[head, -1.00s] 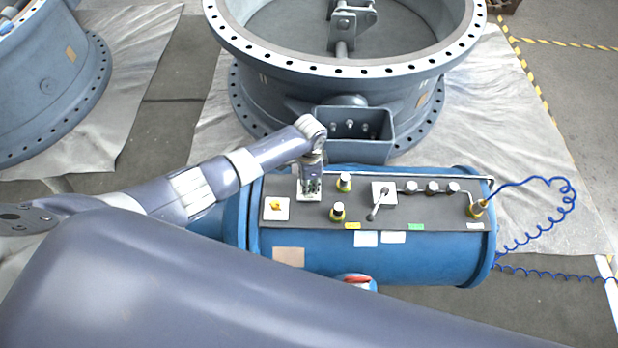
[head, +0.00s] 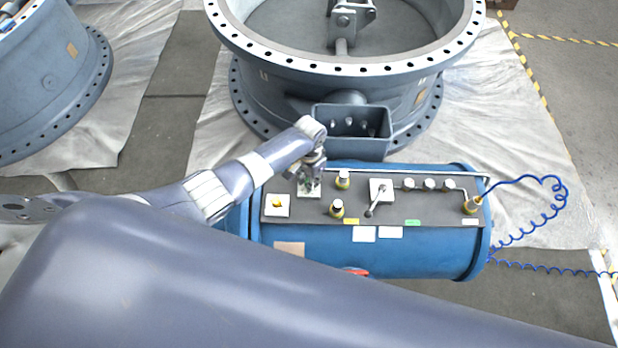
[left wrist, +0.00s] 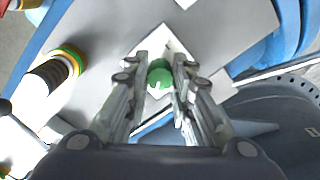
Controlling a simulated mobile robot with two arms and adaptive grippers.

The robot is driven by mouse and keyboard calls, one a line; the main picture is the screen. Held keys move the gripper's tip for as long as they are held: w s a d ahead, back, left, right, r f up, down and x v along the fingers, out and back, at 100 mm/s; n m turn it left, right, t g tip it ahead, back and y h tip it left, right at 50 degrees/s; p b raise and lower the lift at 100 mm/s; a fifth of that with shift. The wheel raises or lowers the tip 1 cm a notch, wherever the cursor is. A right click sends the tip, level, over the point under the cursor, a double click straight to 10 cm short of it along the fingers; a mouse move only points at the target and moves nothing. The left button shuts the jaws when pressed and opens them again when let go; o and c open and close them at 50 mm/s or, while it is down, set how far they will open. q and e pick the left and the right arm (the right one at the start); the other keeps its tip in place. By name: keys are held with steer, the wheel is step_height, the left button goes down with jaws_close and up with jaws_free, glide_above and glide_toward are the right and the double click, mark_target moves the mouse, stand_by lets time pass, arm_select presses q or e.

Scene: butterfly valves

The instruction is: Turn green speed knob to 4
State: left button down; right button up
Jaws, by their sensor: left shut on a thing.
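The green speed knob (left wrist: 160,75) sits on a square white plate (left wrist: 178,48) and shows between the fingertips in the left wrist view. A small white mark is on the knob's face. My left gripper (left wrist: 161,82) is shut on the knob, one finger on each side. In the head view my left gripper (head: 309,181) reaches down onto the knob's white plate (head: 312,193) at the back left of the grey panel, and mostly hides the knob. Scale numbers around the knob are too small to read. My right gripper is out of view.
On the same panel (head: 350,214) are a yellow knob (head: 278,204), two yellow-based fittings (head: 343,179) (head: 337,208) and a lever (head: 371,208). The panel tops a blue tank (head: 345,262). A large grey valve body (head: 285,100) stands close behind. A blue coiled hose (head: 545,225) hangs at right.

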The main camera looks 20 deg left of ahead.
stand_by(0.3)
arm_select(q)
steer(key=c, duration=1.4)
jaws_free()
steer(key=shift+r, duration=0.1)
step_height(320, 180, up, 12)
